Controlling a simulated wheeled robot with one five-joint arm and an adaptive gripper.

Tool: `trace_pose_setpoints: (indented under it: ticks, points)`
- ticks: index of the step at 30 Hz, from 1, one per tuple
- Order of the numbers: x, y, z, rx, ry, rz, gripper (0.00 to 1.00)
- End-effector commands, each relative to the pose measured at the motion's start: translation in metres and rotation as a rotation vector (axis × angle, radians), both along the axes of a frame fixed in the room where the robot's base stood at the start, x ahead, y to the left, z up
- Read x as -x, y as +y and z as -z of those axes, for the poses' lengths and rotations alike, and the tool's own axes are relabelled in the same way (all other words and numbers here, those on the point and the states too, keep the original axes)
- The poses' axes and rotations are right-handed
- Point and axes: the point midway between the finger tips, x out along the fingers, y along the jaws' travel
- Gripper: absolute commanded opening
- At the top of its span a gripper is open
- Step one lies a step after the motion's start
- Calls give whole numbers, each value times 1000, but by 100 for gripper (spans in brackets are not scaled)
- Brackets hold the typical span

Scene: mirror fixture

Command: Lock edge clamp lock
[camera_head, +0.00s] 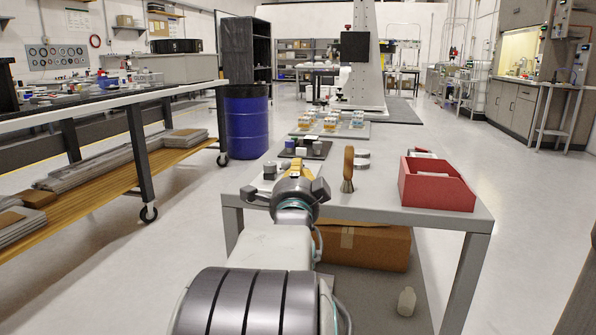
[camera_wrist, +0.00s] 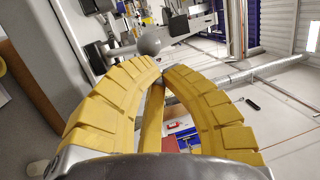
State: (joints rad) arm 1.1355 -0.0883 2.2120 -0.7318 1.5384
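A round grey knob (camera_wrist: 150,43) on a short bar appears just beyond and above the fingertips. It looks like the clamp's lever, but I cannot tell its lock state or whether the fingers touch it. In the head view my gripper (camera_head: 298,163) is over the near table, beside a dark plate (camera_head: 317,150) with small grey blocks on it. The fingertips are not clear there.
On the grey table (camera_head: 390,216) stand a brown-handled brush (camera_head: 348,170) and a red open bin (camera_head: 435,187), both right of my gripper. Silver discs (camera_head: 361,161) lie behind the brush. A blue drum (camera_head: 247,122) and a workbench (camera_head: 95,104) stand to the left.

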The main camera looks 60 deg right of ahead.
Motion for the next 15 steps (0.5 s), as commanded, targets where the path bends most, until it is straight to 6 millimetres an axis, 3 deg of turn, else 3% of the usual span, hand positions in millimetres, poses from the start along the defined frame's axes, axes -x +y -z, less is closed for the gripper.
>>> trace_pose_setpoints:
  ticks: [15]
  points:
    - [-2,-6,-5,-120,31,-1,0]
